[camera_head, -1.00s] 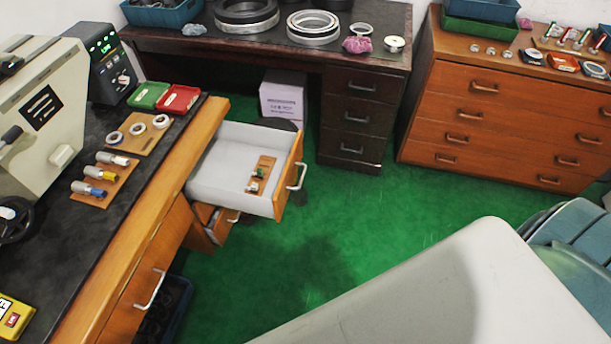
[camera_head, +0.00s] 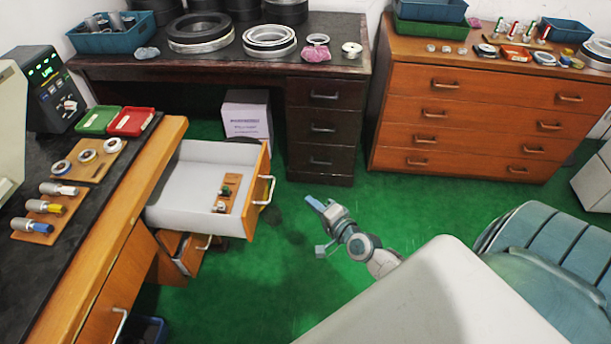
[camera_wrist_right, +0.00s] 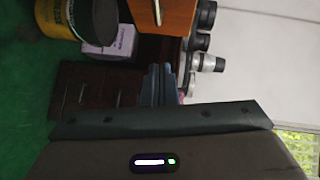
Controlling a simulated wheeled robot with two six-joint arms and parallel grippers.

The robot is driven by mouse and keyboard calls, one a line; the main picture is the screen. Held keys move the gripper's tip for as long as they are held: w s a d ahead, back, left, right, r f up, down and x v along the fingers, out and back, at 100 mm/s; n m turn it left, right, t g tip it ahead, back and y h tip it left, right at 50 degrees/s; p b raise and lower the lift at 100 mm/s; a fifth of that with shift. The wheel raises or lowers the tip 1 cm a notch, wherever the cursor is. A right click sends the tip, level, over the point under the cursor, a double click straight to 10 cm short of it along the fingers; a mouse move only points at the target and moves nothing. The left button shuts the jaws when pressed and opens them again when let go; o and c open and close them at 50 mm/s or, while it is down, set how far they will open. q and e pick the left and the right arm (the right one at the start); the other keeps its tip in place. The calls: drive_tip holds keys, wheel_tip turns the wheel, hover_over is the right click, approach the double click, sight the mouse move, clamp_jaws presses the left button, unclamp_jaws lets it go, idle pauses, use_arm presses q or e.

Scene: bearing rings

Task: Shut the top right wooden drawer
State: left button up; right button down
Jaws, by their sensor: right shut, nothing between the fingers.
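The top right wooden drawer (camera_head: 262,190) of the left workbench is pulled far out, its white inside showing. It has a pale bar handle (camera_head: 265,190) on its orange front. A small wooden board (camera_head: 229,188) with small parts lies inside. My right gripper (camera_head: 314,203) is shut and empty. It is over the green floor to the right of the drawer front, apart from the handle. In the right wrist view its closed fingers (camera_wrist_right: 158,85) show, with an orange wooden panel and a handle (camera_wrist_right: 157,12) above them. My left gripper is in no view.
A lower drawer (camera_head: 183,254) below stands partly open. A dark desk (camera_head: 323,130) and an orange chest of drawers (camera_head: 480,115) stand at the back. A pale box (camera_head: 247,118) is under the desk. Green floor (camera_head: 270,270) is clear in the middle.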

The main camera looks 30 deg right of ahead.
drive_tip(key=w+a+f, duration=0.2)
drive_tip(key=w+a, duration=0.1)
drive_tip(key=w, duration=0.7)
drive_tip(key=shift+w+a+b, duration=0.3)
drive_tip(key=shift+a, duration=0.05)
drive_tip(key=shift+f, duration=0.1)
drive_tip(key=shift+w, duration=0.1)
